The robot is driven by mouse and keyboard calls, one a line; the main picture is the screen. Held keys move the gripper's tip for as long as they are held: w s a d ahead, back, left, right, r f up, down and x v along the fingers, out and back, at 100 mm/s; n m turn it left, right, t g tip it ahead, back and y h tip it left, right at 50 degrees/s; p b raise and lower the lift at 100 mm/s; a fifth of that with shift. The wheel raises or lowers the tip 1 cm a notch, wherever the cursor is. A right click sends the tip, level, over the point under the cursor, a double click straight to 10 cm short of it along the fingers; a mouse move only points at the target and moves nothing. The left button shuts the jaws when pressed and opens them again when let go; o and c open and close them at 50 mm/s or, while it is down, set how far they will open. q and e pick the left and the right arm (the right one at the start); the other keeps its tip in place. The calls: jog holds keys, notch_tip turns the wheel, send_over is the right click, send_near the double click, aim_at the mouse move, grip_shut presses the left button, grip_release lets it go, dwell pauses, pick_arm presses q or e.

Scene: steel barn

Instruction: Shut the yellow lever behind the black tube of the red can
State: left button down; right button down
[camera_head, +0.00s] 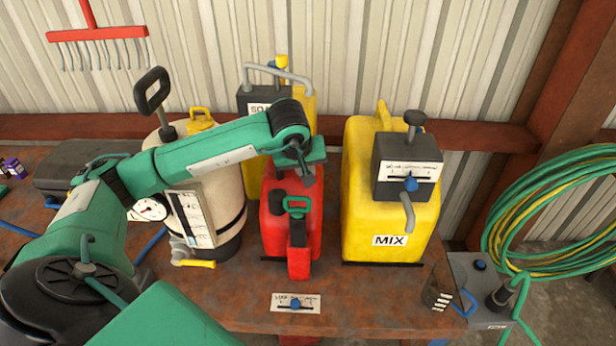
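The red can (307,232) stands on the rusty table, with a black cap and a green-handled black and red part on its front. Its black tube cannot be told apart clearly here. No yellow lever shows on the red can; my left arm hides its upper back. My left gripper (302,163) is over the top of the red can, at the end of the green arm from the left. Its fingers are small and partly hidden, so I cannot tell whether they are open or whether they touch anything. My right gripper is not in view.
A cream tank (222,212) with a yellow tap handle (197,263) stands left of the red can. A yellow MIX can (362,215) stands close on its right. Another yellow can (305,105) is behind. A label plate with a blue knob (295,304) is at the table's front.

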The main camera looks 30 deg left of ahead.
pick_arm(q)
jog(key=shift+s+a+f+m+b, duration=0.1)
jog(key=shift+a+f+m+b, duration=0.1)
jog(key=shift+m+b, duration=0.35)
jog(key=shift+r, duration=0.2)
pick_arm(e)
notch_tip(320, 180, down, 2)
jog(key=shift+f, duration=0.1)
pick_arm(q)
jog(key=shift+h, duration=0.3)
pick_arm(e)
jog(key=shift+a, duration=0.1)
pick_arm(q)
jog(key=c, duration=1.4)
grip_release()
